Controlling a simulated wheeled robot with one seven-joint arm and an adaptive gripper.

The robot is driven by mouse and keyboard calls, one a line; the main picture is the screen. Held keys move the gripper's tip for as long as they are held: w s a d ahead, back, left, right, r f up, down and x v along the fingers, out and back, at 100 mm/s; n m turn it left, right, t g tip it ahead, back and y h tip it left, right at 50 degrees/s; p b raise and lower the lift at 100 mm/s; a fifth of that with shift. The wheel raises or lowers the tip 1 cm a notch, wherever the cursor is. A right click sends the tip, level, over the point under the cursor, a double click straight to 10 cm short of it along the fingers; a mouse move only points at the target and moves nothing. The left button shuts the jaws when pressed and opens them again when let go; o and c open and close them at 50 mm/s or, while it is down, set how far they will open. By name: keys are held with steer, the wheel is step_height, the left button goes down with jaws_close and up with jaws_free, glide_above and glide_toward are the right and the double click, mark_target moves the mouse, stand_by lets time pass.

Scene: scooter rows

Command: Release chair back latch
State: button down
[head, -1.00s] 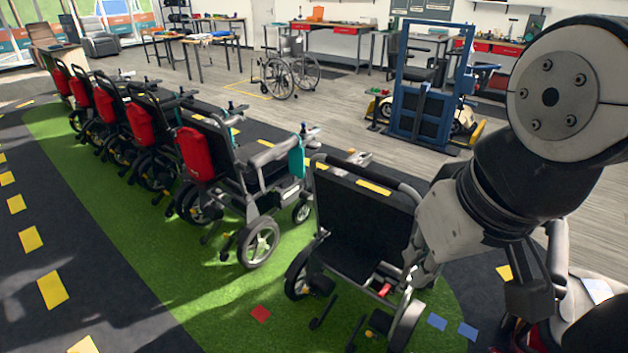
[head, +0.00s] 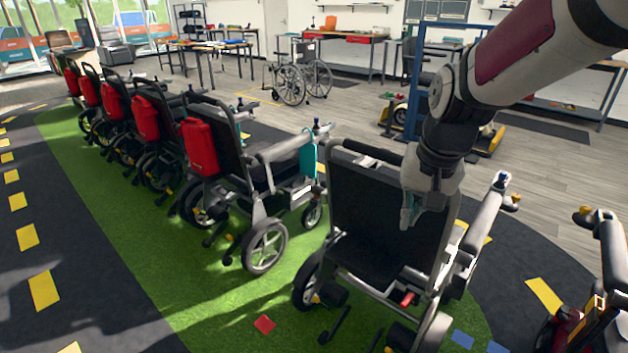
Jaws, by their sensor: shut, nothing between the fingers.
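The nearest wheelchair (head: 345,215) stands in the lower middle with its back facing me. Its black back panel looks upright, with a dark bar along the top. A small red lever (head: 407,299) sits low on its frame, below the back panel, and is probably the latch. My gripper (head: 408,217) points down in front of the right part of the back panel, above the red lever and apart from it. It looks shut and empty. I cannot tell whether its fingertips touch the panel. My gripper and wrist hide the panel's upper right part.
Several wheelchairs with red back packs (head: 200,147) stand in a row on the green strip (head: 190,285) to the left. Part of another chair (head: 608,250) shows at the right edge. A blue frame (head: 425,70) stands behind my arm. The dark lane at left is clear.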

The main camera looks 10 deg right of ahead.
steer(key=w+d+f+m+b, duration=0.1)
steer(key=w+d+f+b, duration=0.25)
steer(key=f, duration=0.45)
steer(key=w+d+f+m+b, duration=0.25)
steer(key=w+f, duration=0.25)
steer(key=f, duration=0.4)
steer(key=m+g+h+b, duration=0.2)
steer(key=b, duration=0.5)
glide_above(409, 301)
steer(key=s+a, duration=0.2)
steer(key=a+x, duration=0.1)
steer(key=x, duration=0.8)
steer(key=s+a+f+x, duration=0.1)
steer(key=a+x, duration=0.1)
steer(key=x, duration=0.8)
steer(key=shift+s+a, duration=0.15)
steer(key=shift+a, duration=0.15)
steer(key=shift+f, duration=0.2)
steer(key=b+x, duration=0.1)
steer(key=x, duration=0.2)
steer(key=b+x, duration=0.2)
steer(key=x, duration=0.1)
steer(key=b+x, duration=0.1)
steer(key=x, duration=0.2)
steer(key=shift+a+f, duration=0.2)
steer(key=shift+f, duration=0.25)
